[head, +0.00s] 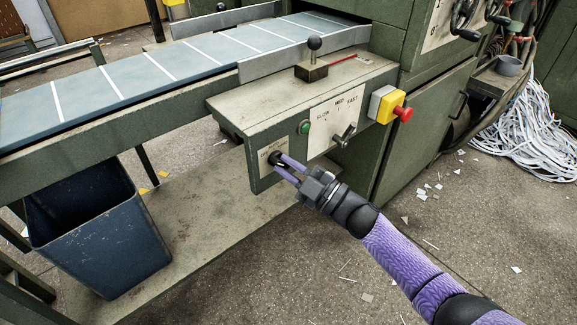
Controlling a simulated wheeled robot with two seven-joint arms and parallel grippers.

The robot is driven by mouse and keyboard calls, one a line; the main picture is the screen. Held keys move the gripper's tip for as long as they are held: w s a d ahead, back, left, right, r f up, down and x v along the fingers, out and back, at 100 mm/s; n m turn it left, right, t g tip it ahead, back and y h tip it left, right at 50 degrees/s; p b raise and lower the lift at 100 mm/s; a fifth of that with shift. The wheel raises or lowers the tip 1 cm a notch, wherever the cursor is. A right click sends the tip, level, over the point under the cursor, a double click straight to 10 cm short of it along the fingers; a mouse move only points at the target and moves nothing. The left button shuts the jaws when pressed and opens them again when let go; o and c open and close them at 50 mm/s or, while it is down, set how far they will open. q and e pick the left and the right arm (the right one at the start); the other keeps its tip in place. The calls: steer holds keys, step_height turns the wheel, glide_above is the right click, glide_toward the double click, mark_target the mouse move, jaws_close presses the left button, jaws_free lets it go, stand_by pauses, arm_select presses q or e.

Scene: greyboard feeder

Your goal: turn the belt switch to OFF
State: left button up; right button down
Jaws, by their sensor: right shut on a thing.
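The belt switch (274,157) is a dark knob on a pale plate at the left end of the control box front. Its label is too small to read. My right gripper (281,164) reaches it from the lower right, with its two purple fingers shut on the knob. The fingers partly cover the knob, and I cannot tell which way it points. My left gripper is not in view.
The green control box (240,118) carries a green button (304,127), a speed lever (344,135), a red stop button (403,114) and a black-knobbed lever (314,55). The belt (150,70) runs behind. A blue bin (105,235) stands at left.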

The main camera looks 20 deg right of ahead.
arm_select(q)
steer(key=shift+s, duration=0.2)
arm_select(e)
steer(key=shift+f, duration=0.1)
steer(key=c, duration=0.7)
jaws_free()
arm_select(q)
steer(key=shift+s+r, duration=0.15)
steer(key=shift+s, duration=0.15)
arm_select(e)
steer(key=shift+o, duration=0.3)
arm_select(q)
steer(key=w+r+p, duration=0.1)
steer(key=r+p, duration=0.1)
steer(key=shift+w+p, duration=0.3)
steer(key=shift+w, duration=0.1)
arm_select(e)
steer(key=v, duration=1)
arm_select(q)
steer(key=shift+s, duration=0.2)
